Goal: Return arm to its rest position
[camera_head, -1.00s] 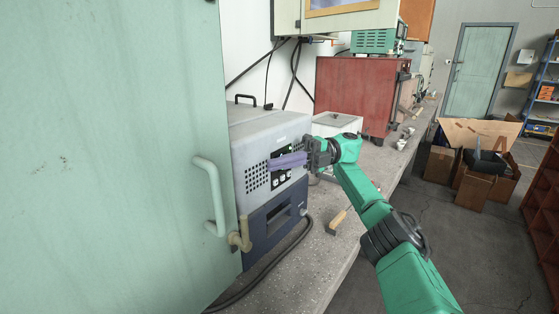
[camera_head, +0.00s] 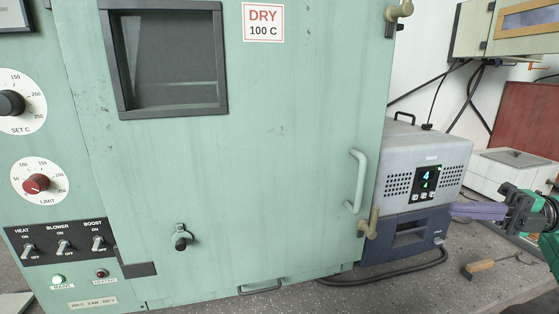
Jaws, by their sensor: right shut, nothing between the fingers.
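My right gripper (camera_head: 480,211) is at the right edge of the head view. Its purple fingers are shut with nothing between them and point left. They are in front of the lower right side of a grey and dark blue bench device (camera_head: 400,182). A small gap or light overlap shows there; I cannot tell whether they touch it. Only the wrist and a bit of my green right arm show; the rest is out of frame. My left gripper is not in view.
A large green drying oven (camera_head: 290,120) with a shut door, handle (camera_head: 357,182) and latch fills the left and middle. A brush (camera_head: 480,268) lies on the concrete bench (camera_head: 440,290) below my gripper. A white box (camera_head: 505,180) stands behind it.

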